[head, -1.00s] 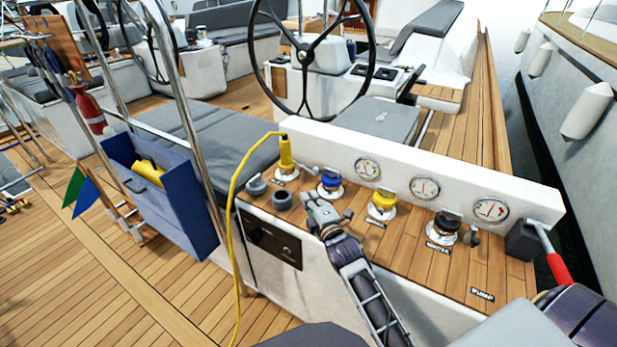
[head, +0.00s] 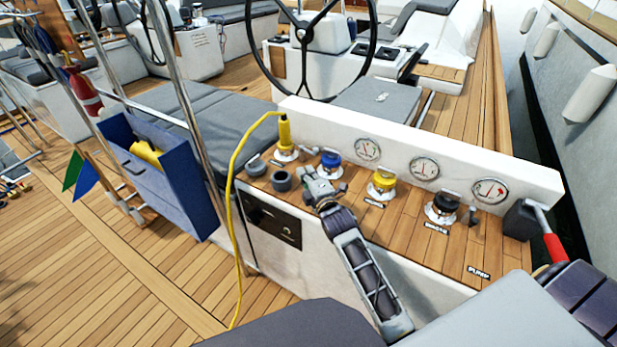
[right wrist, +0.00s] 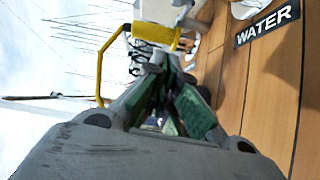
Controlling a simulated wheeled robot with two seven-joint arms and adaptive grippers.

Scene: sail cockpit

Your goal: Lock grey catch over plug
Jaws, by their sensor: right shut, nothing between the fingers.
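The yellow plug (head: 285,134) stands upright in a white-based socket at the left end of the console, with a yellow cable (head: 234,200) looping from its top down to the deck. A small grey catch (head: 309,150) sticks out to the right of the plug's base, apart from its yellow body. My right gripper (head: 312,172) is shut and empty, low over the console, just in front and to the right of the plug. In the right wrist view the plug (right wrist: 154,34) lies beyond the green-padded fingers (right wrist: 167,108). My left gripper is not in view.
Blue (head: 330,160), yellow (head: 382,182) and black (head: 444,204) capped fittings stand in a row right of the plug. A white gauge panel (head: 395,162) rises behind. A red-handled lever (head: 554,245) is at right.

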